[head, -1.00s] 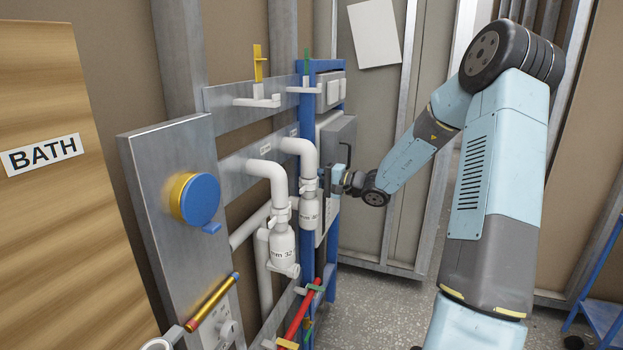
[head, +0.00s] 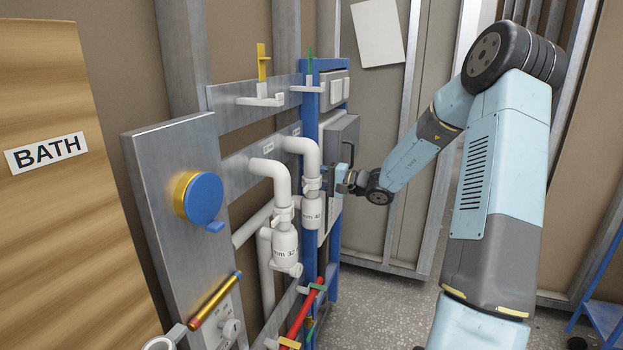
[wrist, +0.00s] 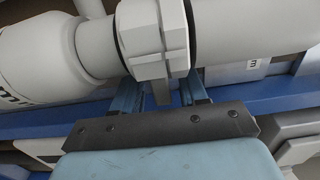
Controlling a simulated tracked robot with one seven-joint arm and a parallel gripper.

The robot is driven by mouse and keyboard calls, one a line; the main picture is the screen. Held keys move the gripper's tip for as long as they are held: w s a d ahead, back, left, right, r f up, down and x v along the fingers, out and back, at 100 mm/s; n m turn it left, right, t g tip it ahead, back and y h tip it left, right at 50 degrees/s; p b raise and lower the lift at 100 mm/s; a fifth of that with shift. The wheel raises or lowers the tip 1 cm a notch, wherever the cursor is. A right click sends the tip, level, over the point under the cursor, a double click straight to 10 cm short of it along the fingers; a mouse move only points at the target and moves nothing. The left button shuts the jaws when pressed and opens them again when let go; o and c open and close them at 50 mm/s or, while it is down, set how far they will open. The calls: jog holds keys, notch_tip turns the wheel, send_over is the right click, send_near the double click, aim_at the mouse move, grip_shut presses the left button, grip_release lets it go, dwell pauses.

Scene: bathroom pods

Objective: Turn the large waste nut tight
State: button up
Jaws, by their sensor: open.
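The large waste nut (head: 312,186) is a pale ribbed collar on the right-hand white trap, marked 40, below its bent pipe. In the wrist view the nut (wrist: 158,40) fills the top centre, with a short lug pointing down toward the gripper. My gripper (wrist: 160,90) is open, its two blue fingers spread with the lug between them. The fingertips disappear behind the nut, so I cannot tell whether they touch it. In the head view my gripper (head: 336,178) is at the right side of the nut.
A smaller trap (head: 286,248) marked 32 stands just left. A blue upright (head: 309,90) and a grey box (head: 340,140) are close behind the gripper. A red pipe (head: 302,312) runs below. The floor (head: 370,310) in front is clear.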

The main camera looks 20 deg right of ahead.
jog(key=v, duration=1.3)
jog(key=shift+s+d, duration=0.2)
jog(key=shift+d, duration=0.1)
jog(key=shift+a, duration=0.1)
jog(key=s+a+r+n+g+h, duration=0.3)
jog(key=s+a+n+g+h, duration=0.25)
jog(key=s+a+g, duration=0.65)
jog(key=s+d+r+t+h, duration=0.1)
jog(key=s+r+t+h, duration=0.2)
jog(key=s, duration=0.7)
jog(key=s+d+r+n+t+h, duration=0.1)
jog(key=s+r+t+h, duration=0.3)
jog(key=s, duration=0.6)
jog(key=shift+s+r+h, duration=0.3)
jog(key=shift+r+h, duration=0.2)
jog(key=shift+h, duration=0.65)
jog(key=shift+n, duration=0.25)
